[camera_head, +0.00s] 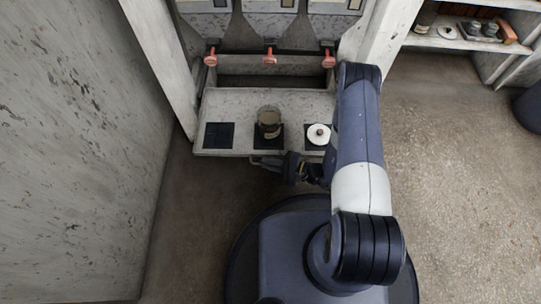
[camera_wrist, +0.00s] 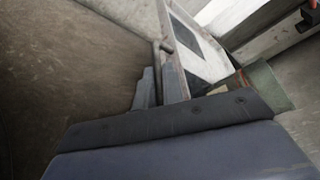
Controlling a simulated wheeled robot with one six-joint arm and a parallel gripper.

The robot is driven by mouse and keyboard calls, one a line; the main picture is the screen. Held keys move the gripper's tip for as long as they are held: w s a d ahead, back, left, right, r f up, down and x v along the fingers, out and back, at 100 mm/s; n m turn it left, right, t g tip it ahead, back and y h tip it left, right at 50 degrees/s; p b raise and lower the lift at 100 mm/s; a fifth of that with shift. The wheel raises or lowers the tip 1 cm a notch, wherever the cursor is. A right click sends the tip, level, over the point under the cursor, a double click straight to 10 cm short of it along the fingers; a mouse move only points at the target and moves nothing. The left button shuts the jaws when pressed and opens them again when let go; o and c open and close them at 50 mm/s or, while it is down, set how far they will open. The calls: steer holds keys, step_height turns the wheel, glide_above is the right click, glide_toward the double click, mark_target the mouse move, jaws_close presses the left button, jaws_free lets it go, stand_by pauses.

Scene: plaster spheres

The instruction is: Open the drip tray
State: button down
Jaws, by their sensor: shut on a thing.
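The drip tray (camera_head: 220,105) is a pale, worn slab with dark square pads, below the red-handled taps (camera_head: 269,58). It juts out toward me, with a dark recess (camera_head: 262,70) behind it. Its thin bar handle (camera_head: 262,161) is on the front edge. My gripper (camera_head: 286,168) is at that edge and shut on the handle; my own arm partly covers the tray's right end. In the wrist view, the handle (camera_wrist: 162,46) runs by my gripper finger (camera_wrist: 147,90), and the tray (camera_wrist: 200,50) lies beyond it. The fingertips' contact is partly hidden.
A brownish jar (camera_head: 269,122) stands on the middle pad and a round white piece (camera_head: 319,134) sits on the right pad. A worn wall (camera_head: 80,130) rises at the left. A shelf (camera_head: 460,40) with small items is at upper right. The floor (camera_head: 450,180) at right is open.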

steer(key=shift+s, duration=1)
steer(key=c, duration=1.8)
jaws_free()
steer(key=shift+w, duration=0.1)
